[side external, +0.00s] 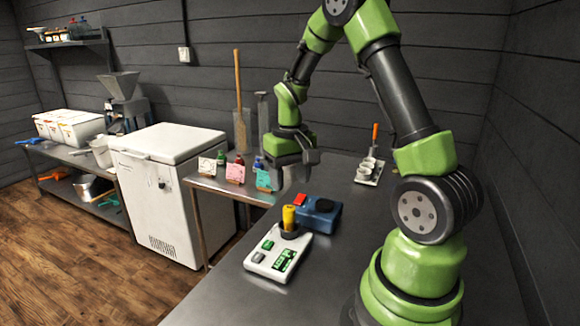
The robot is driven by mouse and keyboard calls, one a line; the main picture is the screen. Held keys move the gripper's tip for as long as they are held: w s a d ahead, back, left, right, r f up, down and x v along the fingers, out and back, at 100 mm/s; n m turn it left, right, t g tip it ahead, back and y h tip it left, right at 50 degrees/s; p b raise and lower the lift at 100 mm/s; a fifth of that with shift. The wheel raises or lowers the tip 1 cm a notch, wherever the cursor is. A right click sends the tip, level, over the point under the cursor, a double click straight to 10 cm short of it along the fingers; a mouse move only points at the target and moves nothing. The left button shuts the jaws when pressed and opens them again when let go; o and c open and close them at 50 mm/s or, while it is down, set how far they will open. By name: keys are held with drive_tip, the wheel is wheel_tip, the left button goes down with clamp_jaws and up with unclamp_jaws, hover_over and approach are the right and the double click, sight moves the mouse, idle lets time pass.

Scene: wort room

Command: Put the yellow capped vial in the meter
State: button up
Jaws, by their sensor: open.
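The yellow capped vial (289,217) stands upright in the round dark socket at the back of the white meter (266,263). Its yellow upper part shows and its lower part is hidden inside the socket. The meter lies on the steel table and has a green display and buttons. My gripper (300,180) is above and behind the vial, pointing down, apart from it. It is open, and I see nothing between its fingers.
A blue device (318,215) with a red block (300,199) sits right behind the meter. A white tray (368,172) with small cups stands at the back. Several coloured cards and small bottles are on the side table (222,184). The table front (215,300) is clear.

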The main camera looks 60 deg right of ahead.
wheel_tip(320, 180, up, 2)
drive_tip(key=shift+r, duration=0.1)
drive_tip(key=s+a+r+n+t, duration=0.1)
drive_tip(key=s+a+r+t, duration=0.15)
drive_tip(key=a+r, duration=0.75)
drive_tip(key=s+a+r+n+t+y, duration=0.1)
drive_tip(key=s+a+r+t+y, duration=0.1)
drive_tip(key=s+a, duration=0.6)
drive_tip(key=r+t, duration=0.1)
drive_tip(key=t, duration=0.1)
drive_tip(key=shift+s+a+r+n+t, duration=0.3)
drive_tip(key=shift+s+n+t, duration=0.05)
drive_tip(key=shift+n, duration=0.05)
